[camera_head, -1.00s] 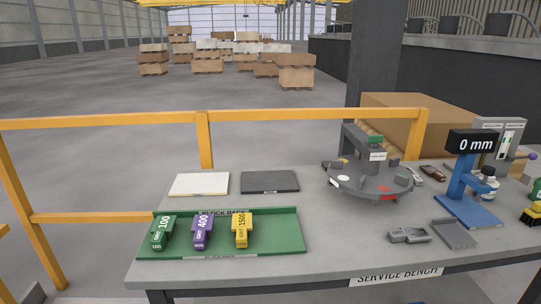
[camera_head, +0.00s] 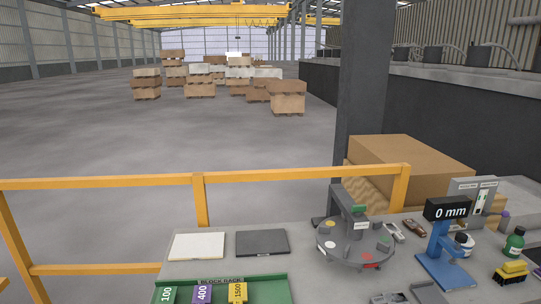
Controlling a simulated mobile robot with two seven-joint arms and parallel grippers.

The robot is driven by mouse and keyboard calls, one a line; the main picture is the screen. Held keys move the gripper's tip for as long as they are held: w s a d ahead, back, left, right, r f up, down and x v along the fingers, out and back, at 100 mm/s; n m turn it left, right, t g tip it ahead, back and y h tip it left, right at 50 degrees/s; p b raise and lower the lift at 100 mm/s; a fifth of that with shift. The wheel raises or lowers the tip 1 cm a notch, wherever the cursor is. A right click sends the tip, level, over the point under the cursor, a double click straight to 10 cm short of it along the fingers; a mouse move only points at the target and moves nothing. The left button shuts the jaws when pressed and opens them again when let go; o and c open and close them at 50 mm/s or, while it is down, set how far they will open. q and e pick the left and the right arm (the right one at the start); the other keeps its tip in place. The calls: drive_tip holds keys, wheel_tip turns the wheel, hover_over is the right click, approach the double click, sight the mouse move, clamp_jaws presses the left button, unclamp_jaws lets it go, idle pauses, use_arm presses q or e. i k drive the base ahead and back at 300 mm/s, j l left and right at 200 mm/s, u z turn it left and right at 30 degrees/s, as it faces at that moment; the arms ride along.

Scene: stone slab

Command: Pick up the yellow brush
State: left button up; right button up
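The yellow brush (camera_head: 511,271) lies at the right end of the grey service bench (camera_head: 208,268), with a yellow top and dark bristles below. It is right of the blue stand with the "0 mm" display (camera_head: 447,210) and in front of a green bottle (camera_head: 514,242). It rests on the bench top with nothing holding it. Neither of my grippers shows in the view.
A round grey turntable station (camera_head: 350,257) stands mid-bench. A green block rack (camera_head: 268,287) with several coloured blocks is at front left, behind it a white plate (camera_head: 197,246) and a dark plate (camera_head: 262,242). A yellow railing (camera_head: 270,177) and a column (camera_head: 362,90) stand behind.

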sight(512, 272)
drive_tip(key=z, duration=1.65)
drive_tip(key=u, duration=0.35)
drive_tip(key=i+l+u, duration=0.2)
drive_tip(key=u, duration=0.15)
drive_tip(key=i+l+u, duration=0.15)
drive_tip(key=u, duration=0.2)
drive_tip(key=i+l+u, duration=0.1)
drive_tip(key=l+u, duration=0.2)
drive_tip(key=i+l+u, duration=0.1)
drive_tip(key=l, duration=0.25)
drive_tip(key=i+l+u, duration=0.1)
drive_tip(key=l, duration=0.25)
drive_tip(key=i+l+u, duration=0.1)
drive_tip(key=l, duration=0.25)
